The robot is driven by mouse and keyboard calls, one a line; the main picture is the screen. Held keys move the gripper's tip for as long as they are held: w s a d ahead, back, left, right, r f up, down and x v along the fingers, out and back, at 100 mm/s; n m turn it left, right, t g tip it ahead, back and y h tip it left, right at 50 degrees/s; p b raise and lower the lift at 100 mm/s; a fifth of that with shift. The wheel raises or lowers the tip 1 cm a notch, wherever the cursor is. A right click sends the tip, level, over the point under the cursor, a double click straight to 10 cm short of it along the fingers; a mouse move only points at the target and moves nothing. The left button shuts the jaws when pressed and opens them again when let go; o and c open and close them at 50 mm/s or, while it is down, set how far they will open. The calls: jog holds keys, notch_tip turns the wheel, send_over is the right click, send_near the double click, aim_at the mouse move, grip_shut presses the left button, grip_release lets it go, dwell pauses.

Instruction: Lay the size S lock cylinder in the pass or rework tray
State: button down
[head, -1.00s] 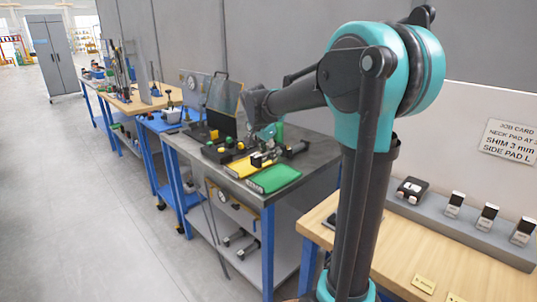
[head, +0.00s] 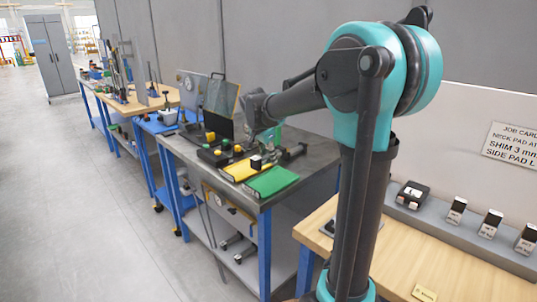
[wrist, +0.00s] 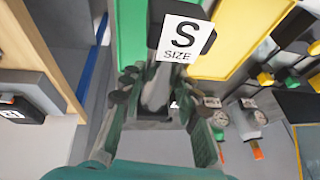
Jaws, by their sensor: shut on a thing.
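My gripper (wrist: 165,90) is shut on the size S lock cylinder, whose black end with a white "S SIZE" label (wrist: 178,38) faces the wrist camera. The grey body between the fingers is partly hidden. In the head view the black and white labelled part (head: 257,161) shows below my gripper (head: 264,148), over the border of two trays. The green tray (head: 275,183) is nearer and the yellow tray (head: 238,171) lies beside it. The wrist view shows the green tray (wrist: 133,30) left of the label and the yellow tray (wrist: 245,35) right; their visible parts look empty.
Black fixtures with yellow and green knobs (head: 215,155) stand just beyond the yellow tray. A dark clamp-like part (head: 293,152) lies right of the trays. A wooden bench (head: 400,255) with labelled blocks stands at the right. The floor at left is clear.

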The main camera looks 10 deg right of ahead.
aim_at(264, 161)
jog(key=shift+f, duration=4.3)
jog(key=c, duration=1)
grip_release()
jog(key=shift+c, duration=0.2)
jog(key=v, duration=1.2)
jog(key=shift+a, duration=0.1)
jog(key=shift+s+f, duration=0.1)
